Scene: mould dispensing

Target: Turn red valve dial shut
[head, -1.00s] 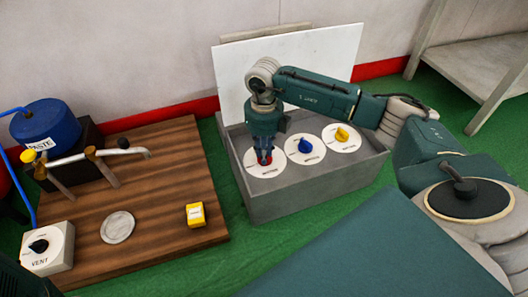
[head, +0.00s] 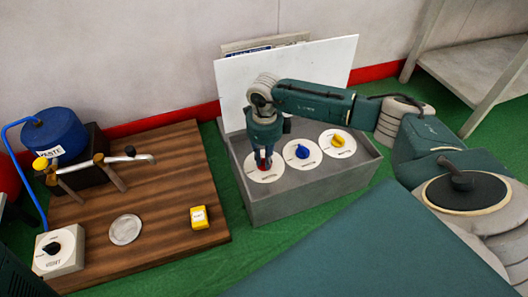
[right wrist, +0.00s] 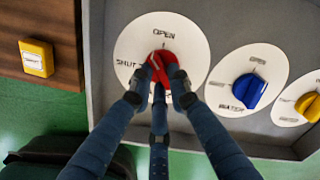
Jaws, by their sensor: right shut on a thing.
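The red valve dial (right wrist: 163,66) sits on a round white plate (right wrist: 190,35), with OPEN printed at the top and SHUT at the left in the right wrist view. My right gripper (right wrist: 160,92) is shut on the red dial, with its dark fingers around it. The fingers hide part of the dial, and I cannot tell exactly where its pointer stands. In the head view my right gripper (head: 263,160) comes down from above onto the red dial (head: 264,167), which is mostly hidden. My left gripper is not in view.
A blue dial (head: 303,151) and a yellow dial (head: 338,140) stand beside it on the grey box (head: 300,200). Left of the box is a wooden board (head: 170,200) with a yellow block (head: 199,217), a round disc (head: 125,229), a VENT dial box (head: 58,250) and a blue paste tank (head: 55,135).

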